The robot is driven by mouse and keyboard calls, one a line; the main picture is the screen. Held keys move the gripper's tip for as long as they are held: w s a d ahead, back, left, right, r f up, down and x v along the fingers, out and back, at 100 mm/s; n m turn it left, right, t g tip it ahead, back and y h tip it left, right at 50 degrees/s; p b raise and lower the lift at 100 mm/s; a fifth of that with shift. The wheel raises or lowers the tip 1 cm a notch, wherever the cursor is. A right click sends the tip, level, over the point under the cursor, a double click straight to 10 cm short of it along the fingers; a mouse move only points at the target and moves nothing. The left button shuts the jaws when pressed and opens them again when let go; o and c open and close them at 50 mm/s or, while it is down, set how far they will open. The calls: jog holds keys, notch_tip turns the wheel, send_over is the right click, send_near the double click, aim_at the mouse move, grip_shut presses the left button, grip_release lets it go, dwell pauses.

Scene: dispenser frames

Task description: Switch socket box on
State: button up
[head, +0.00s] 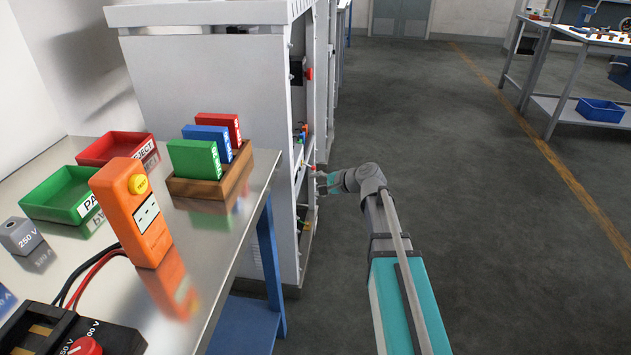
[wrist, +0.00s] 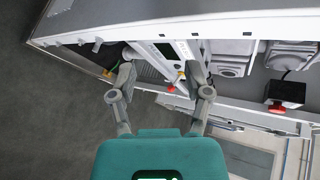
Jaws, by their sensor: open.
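The grey cabinet (head: 220,110) stands with its open front facing right in the head view. My gripper (head: 322,183) is low beside that front. In the wrist view my gripper (wrist: 159,70) is open and empty, its fingers apart over a pale panel (wrist: 178,52) with a small dark display. A red knob (wrist: 171,88) and a small yellow part (wrist: 182,75) lie between the fingers, close to the right one. Contact cannot be told. Grey box-like fittings (wrist: 230,62) sit right of the panel. No readable label shows which part is the socket box, and its switch position is unclear.
A black box with a red knob (wrist: 279,106) sits farther right in the cabinet. In the head view, a metal-topped bench (head: 205,255) at left holds an orange meter (head: 131,212), trays and coloured blocks. The floor (head: 450,150) right of my arm is clear.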

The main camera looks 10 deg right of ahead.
aim_at(313, 167)
jog(key=w+d+f+m+t+b, duration=0.6)
jog(key=w+d+f+m+b, duration=0.3)
jog(key=b, duration=0.7)
jog(key=shift+w+d+f+m+t, duration=0.3)
jog(key=shift+w+d+t, duration=0.1)
jog(key=shift+w, duration=0.3)
jog(key=shift+a, duration=0.1)
jog(key=x, duration=1.3)
jog(key=shift+w+a+r, duration=0.15)
jog(key=shift+w+a, duration=0.05)
jog(key=shift+w, duration=0.15)
